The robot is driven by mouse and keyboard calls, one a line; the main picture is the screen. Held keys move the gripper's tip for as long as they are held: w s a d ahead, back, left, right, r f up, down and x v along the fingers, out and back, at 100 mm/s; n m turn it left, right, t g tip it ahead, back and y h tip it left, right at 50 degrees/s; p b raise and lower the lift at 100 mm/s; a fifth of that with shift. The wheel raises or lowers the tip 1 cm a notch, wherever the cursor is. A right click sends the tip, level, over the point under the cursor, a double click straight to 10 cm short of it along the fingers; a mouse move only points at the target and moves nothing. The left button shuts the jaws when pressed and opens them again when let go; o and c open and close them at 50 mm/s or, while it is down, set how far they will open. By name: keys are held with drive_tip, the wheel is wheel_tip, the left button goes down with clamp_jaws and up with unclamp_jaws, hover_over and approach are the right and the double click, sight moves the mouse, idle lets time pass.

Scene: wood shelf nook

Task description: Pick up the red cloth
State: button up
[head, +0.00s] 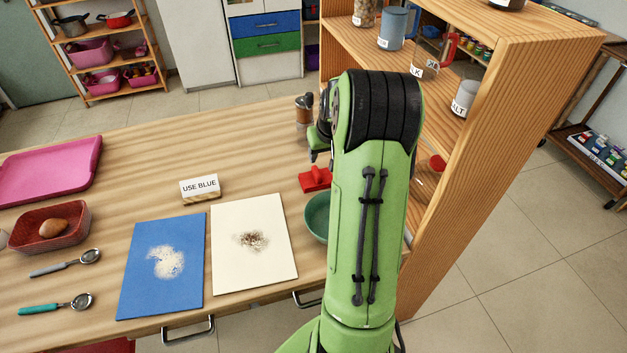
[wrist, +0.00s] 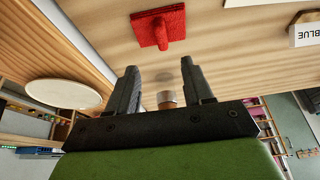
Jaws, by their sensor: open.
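The red cloth (head: 315,180) lies on the wooden table, just left of my arm in the head view, which may hide part of it. In the wrist view the red cloth (wrist: 158,28) shows as a textured patch with a raised strip, beyond my fingertips and apart from them. My gripper (wrist: 162,80) is open, with its two black fingers spread. A small brown-and-clear jar (wrist: 167,98) shows between the fingers in that view; I cannot tell how far off it is. In the head view my gripper is mostly hidden behind my arm.
A jar (head: 303,120) stands behind the cloth, and a green bowl (head: 317,218) in front, partly hidden by my arm. A "USE BLUE" sign (head: 200,188), white board (head: 275,280) and blue board (head: 135,295) lie left. A wooden shelf (head: 530,60) rises right.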

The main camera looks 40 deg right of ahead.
drive_tip(key=b, duration=0.1)
hover_over(317, 171)
drive_tip(key=s+a, duration=0.1)
drive_tip(key=s, duration=0.1)
drive_tip(key=f, duration=0.5)
drive_tip(key=shift+a+f, duration=0.2)
drive_tip(key=shift+f, duration=0.1)
drive_tip(key=b+x, duration=0.2)
drive_tip(key=x, duration=0.3)
drive_tip(key=shift+d+f, duration=0.15)
drive_tip(key=shift+f, duration=0.2)
drive_tip(key=shift+r, duration=0.1)
clamp_jaws()
